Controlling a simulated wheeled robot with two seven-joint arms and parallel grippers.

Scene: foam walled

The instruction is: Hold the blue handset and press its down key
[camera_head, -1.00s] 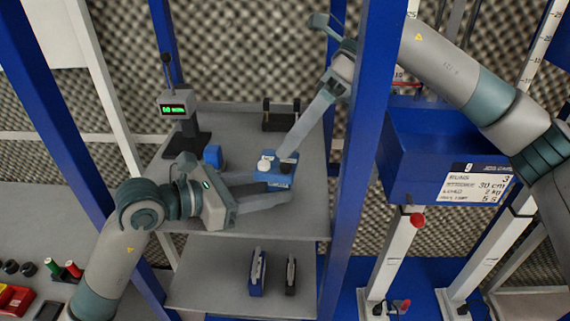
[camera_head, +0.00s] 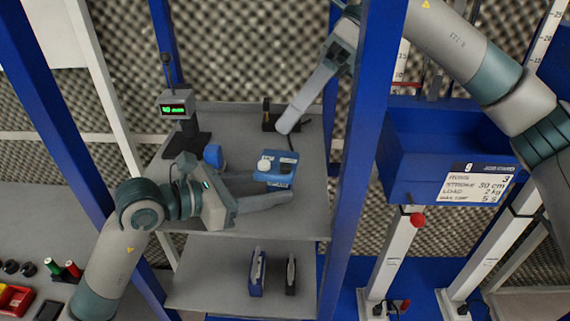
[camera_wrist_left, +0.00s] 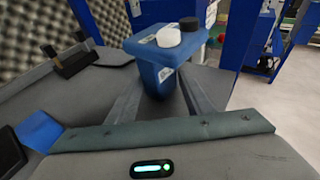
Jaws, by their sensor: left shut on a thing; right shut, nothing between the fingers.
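The blue handset (camera_head: 280,170) is held above the upper grey shelf. My left gripper (camera_head: 270,188) is shut on it. In the left wrist view the handset (camera_wrist_left: 158,75) stands between the two fingers, with a white round key (camera_wrist_left: 168,37) and a black round key (camera_wrist_left: 189,24) on top. I cannot read which key is down. My right gripper (camera_head: 284,128) is shut and empty; its fingertips appear above and slightly right of the handset in the head view, apart from it.
A small display with green digits (camera_head: 174,109) stands on the shelf (camera_head: 225,130) at left. A dark fixture (camera_head: 268,122) is near the right fingertips. Blue posts (camera_head: 358,150) flank the shelf. Two upright objects stand on the lower shelf (camera_head: 210,280). A blue bin (camera_head: 430,150) is at right.

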